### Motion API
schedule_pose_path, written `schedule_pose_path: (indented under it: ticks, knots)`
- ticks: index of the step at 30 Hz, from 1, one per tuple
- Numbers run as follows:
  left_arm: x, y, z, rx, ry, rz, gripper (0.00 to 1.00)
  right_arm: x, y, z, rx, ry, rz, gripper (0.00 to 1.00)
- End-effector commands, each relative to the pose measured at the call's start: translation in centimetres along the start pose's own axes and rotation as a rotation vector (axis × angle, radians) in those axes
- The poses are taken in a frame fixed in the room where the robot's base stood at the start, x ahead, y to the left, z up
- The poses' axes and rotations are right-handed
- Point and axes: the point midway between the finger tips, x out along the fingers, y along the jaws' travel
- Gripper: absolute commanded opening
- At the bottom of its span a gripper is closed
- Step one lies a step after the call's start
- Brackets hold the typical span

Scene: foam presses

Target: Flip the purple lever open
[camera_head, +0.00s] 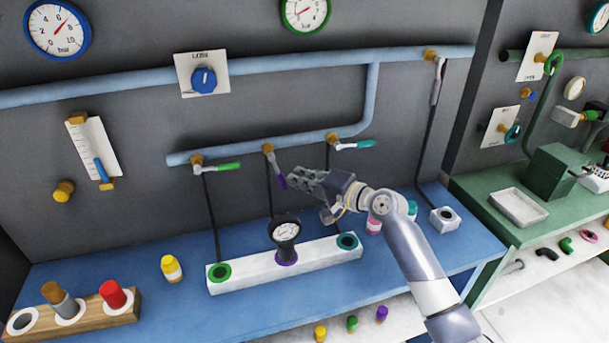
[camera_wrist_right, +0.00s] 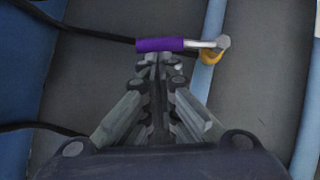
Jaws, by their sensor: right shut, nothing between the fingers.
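The purple lever (camera_head: 276,169) hangs down and slightly right from its brass valve on the light blue pipe in the head view. In the right wrist view the purple handle (camera_wrist_right: 161,44) lies across the picture just beyond my fingertips, with its metal arm and brass valve (camera_wrist_right: 211,56) to the right. My right gripper (camera_head: 291,178) is shut and empty, its fingertips at or very near the purple handle; in the wrist view the right gripper (camera_wrist_right: 158,60) ends right at the handle's edge. I cannot tell whether they touch. My left gripper is not in view.
A green lever (camera_head: 229,166) sits left of the purple one and a teal lever (camera_head: 365,144) right of it, both roughly horizontal. Black hoses hang from the valves.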

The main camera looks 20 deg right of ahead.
Motion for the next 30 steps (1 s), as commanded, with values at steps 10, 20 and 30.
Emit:
schedule_pose_path:
  ticks: [10, 20, 30]
  knots:
    - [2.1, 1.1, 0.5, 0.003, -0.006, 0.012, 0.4, 0.5, 1.0, 0.7, 0.071, 0.0, -0.047, 0.0]
    - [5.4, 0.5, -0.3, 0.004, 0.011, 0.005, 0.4, 1.3, 1.4, 2.0, 0.246, 0.0, -0.165, 0.0]
    - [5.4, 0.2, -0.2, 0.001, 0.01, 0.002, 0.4, 1.4, 1.1, 2.1, 0.269, -0.001, -0.18, 0.0]
